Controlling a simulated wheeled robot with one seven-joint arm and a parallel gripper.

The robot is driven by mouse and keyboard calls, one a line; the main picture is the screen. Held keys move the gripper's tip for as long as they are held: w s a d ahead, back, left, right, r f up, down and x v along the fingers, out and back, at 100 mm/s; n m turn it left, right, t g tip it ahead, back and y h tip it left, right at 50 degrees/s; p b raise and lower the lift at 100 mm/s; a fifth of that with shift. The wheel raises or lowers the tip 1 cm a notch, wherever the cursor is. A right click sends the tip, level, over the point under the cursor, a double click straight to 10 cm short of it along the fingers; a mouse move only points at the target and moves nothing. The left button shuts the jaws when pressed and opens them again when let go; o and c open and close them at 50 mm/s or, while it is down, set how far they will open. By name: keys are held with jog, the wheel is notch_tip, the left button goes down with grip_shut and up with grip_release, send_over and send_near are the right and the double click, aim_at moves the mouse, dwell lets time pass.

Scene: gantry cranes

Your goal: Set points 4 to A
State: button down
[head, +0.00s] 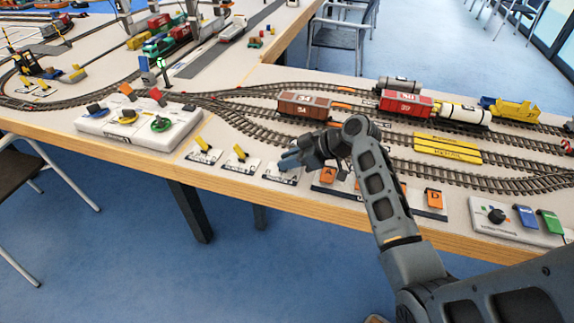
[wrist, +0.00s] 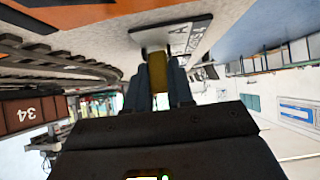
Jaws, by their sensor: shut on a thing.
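My gripper (head: 288,161) is at the third of the white lever plates along the table's front edge. It is shut on a yellow lever (wrist: 157,75), which stands between the two fingers in the wrist view. The lever's white plate (head: 280,177) shows below the gripper in the head view. A letter A is on this plate (wrist: 180,36) in the wrist view. The gripper hides the lever in the head view. I cannot read the plate's number or tell which way the lever leans.
Two more yellow-lever plates (head: 204,152) stand to the left, beyond them a white control box (head: 138,127). A panel with orange lettered switches (head: 434,199) is close on the right. Tracks behind carry a brown wagon (head: 304,105) and a red wagon (head: 406,103).

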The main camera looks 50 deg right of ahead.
jog(key=shift+s+t+b, duration=0.1)
jog(key=shift+t+b, duration=0.4)
jog(key=c, duration=1.1)
grip_release()
jog(key=shift+f, duration=0.1)
jog(key=shift+o, duration=0.6)
jog(key=shift+s+d, duration=0.15)
jog(key=v, duration=0.7)
jog(key=shift+s+r, duration=0.1)
jog(key=shift+r, duration=0.2)
